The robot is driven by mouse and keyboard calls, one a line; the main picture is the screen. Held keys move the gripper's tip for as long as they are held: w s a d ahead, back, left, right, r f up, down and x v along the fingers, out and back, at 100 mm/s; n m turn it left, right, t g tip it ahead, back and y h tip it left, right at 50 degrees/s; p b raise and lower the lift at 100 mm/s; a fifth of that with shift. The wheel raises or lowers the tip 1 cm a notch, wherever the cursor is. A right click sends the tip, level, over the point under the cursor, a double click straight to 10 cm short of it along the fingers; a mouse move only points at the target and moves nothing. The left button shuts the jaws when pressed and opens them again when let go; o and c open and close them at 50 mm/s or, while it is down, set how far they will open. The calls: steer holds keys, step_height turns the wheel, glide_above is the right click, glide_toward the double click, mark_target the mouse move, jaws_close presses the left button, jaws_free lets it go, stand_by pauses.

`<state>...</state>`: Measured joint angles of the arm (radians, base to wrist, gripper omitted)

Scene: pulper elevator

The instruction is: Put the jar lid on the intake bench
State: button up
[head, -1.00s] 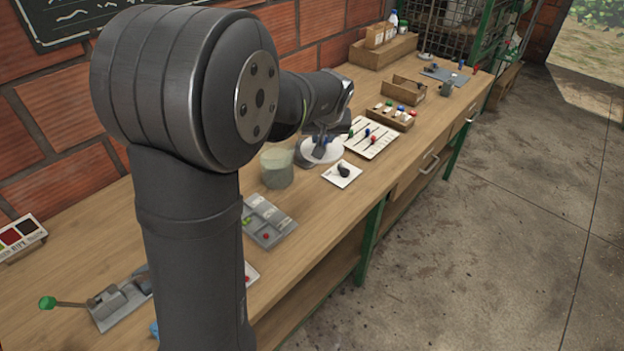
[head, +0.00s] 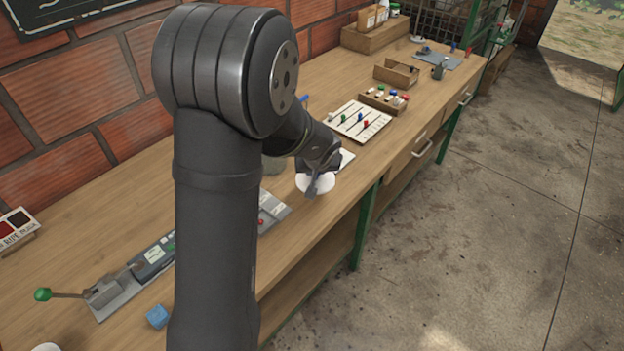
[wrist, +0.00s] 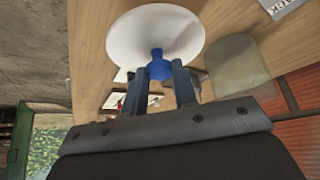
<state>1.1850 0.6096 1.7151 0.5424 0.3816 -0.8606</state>
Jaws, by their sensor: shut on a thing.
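The jar lid (head: 317,186) is a white disc with a blue knob. My gripper (head: 313,182) is shut on the knob and holds the lid over the front part of the wooden bench (head: 85,243). The wrist view shows the white disc (wrist: 150,32) beyond my fingers (wrist: 157,78), with the blue knob (wrist: 157,65) between them. A grey-green translucent jar (wrist: 240,65) stands beside the lid in the wrist view. In the head view my arm hides most of the jar. The exact gap between lid and bench is unclear.
A white slotted board (head: 357,121), a small box of coloured pegs (head: 384,100) and an open wooden box (head: 396,73) stand farther along the bench. A grey tray (head: 272,212) is partly behind my arm. A blue cube (head: 157,316) and a green-knobbed lever (head: 42,294) are nearer.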

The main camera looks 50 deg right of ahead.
steer(key=shift+w+f, duration=0.45)
steer(key=shift+w, duration=0.25)
steer(key=shift+f, duration=1.95)
steer(key=shift+f, duration=0.1)
steer(key=o, duration=1)
steer(key=shift+d, duration=0.1)
steer(key=shift+r, duration=0.35)
steer(key=v, duration=1.1)
steer(key=shift+s+a+r, duration=0.15)
steer(key=shift+a, duration=0.05)
